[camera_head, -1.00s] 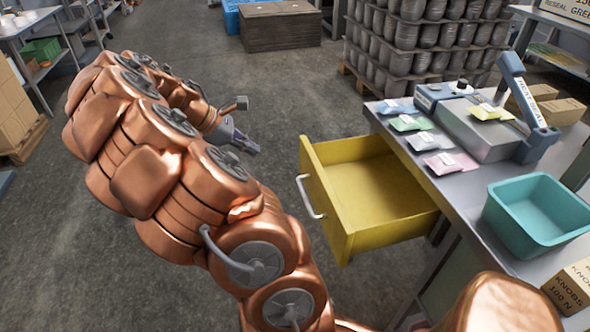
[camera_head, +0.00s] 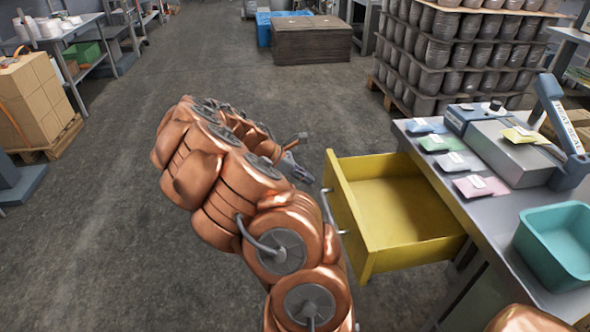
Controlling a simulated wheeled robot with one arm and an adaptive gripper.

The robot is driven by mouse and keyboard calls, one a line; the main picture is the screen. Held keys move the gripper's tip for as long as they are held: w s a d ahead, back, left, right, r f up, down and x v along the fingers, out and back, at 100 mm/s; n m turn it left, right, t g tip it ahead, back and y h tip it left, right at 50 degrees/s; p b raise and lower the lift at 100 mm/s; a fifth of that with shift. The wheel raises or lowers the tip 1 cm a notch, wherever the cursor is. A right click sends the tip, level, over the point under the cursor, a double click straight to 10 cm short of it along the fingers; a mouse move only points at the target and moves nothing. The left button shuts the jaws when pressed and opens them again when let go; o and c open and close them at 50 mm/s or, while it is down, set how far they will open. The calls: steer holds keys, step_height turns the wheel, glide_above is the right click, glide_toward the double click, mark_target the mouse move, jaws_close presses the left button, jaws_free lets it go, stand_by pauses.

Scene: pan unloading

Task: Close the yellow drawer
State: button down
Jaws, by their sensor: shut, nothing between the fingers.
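The yellow drawer (camera_head: 398,262) is pulled out from under the grey table, open and empty as far as I can see. Its front faces left and carries a curved metal handle (camera_head: 330,210). My gripper (camera_head: 303,176) is a small grey jaw at the end of my copper arm, just left of the far end of the drawer front. It looks apart from the drawer and the handle. The jaws are shut with nothing between them.
On the table (camera_head: 500,212) are several coloured packets (camera_head: 478,186), a heat sealer (camera_head: 515,150) and a teal bin (camera_head: 556,243). Stacked pots (camera_head: 450,50) stand behind. Boxes on a pallet (camera_head: 35,105) are at the far left. The floor left of my arm is clear.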

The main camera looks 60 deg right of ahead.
mark_target(328, 182)
steer(key=shift+s+d, duration=1.35)
steer(key=shift+s, duration=0.2)
steer(key=shift+s+p, duration=0.1)
steer(key=shift+p, duration=0.2)
